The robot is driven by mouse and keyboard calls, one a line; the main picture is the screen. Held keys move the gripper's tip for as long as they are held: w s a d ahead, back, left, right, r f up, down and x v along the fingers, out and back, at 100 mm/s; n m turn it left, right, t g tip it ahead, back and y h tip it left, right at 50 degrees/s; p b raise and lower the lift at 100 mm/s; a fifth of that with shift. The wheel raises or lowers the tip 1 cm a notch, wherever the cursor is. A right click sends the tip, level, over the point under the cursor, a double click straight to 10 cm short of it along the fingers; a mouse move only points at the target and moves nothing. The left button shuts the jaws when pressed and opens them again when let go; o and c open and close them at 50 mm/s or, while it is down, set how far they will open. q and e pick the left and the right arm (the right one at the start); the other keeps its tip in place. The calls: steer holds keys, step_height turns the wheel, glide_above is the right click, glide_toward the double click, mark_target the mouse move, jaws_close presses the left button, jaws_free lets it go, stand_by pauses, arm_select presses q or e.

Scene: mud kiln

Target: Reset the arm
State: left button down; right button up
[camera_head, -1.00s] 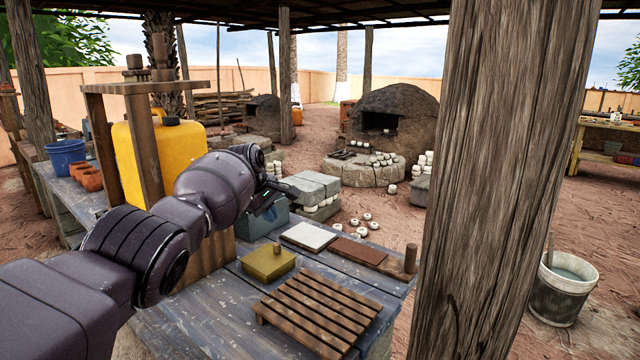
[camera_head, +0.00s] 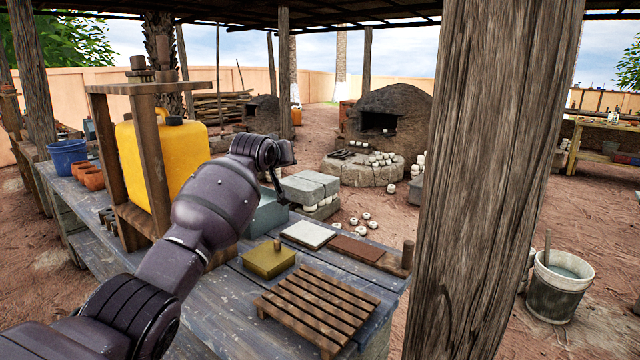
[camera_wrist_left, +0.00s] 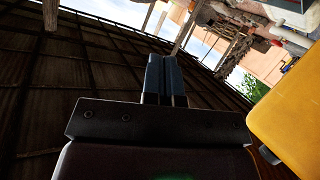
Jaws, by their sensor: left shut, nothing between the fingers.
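My left arm comes in from the left in the head view, bent upward over the bench, with its dark wrist (camera_head: 262,152) beside the yellow jerrycan (camera_head: 178,160). The fingers are hard to make out there. In the left wrist view my left gripper (camera_wrist_left: 166,62) has its two blue-grey fingers side by side, shut and empty. That view looks up at the dark roof, with the yellow jerrycan (camera_wrist_left: 290,120) at the right edge. My right gripper is not in view.
On the bench stand a wooden frame (camera_head: 150,150), a slatted rack (camera_head: 318,308), a yellow block (camera_head: 269,260), a white tile (camera_head: 308,234) and a brown board (camera_head: 355,249). A thick post (camera_head: 490,180) rises at right. A bucket (camera_head: 557,285) stands on the ground.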

arm_select(q)
steer(key=s+a+f+m+t+p, duration=0.15)
steer(key=s+a+f, duration=0.25)
steer(key=s+f, duration=0.6)
steer(key=s+a+f+m+t+b, duration=0.1)
steer(key=s+a+f+m+t, duration=0.15)
steer(key=s+f, duration=0.7)
steer(key=s+a+f+n+g+y, duration=0.1)
steer(key=s+a+f, duration=0.3)
steer(key=s+f, duration=0.4)
steer(key=s+a+f+n+g+y+p, duration=0.1)
steer(key=s+a+f+g, duration=0.2)
steer(key=s+f, duration=0.5)
steer(key=s+a+f+g+y, duration=0.1)
steer(key=s+a+f, duration=0.3)
steer(key=s, duration=2.1)
step_height(320, 180, down, 4)
steer(key=shift+a+f+n+g+y+p, duration=0.2)
steer(key=shift+a+n+g+y+p, duration=0.15)
steer(key=shift+g, duration=0.45)
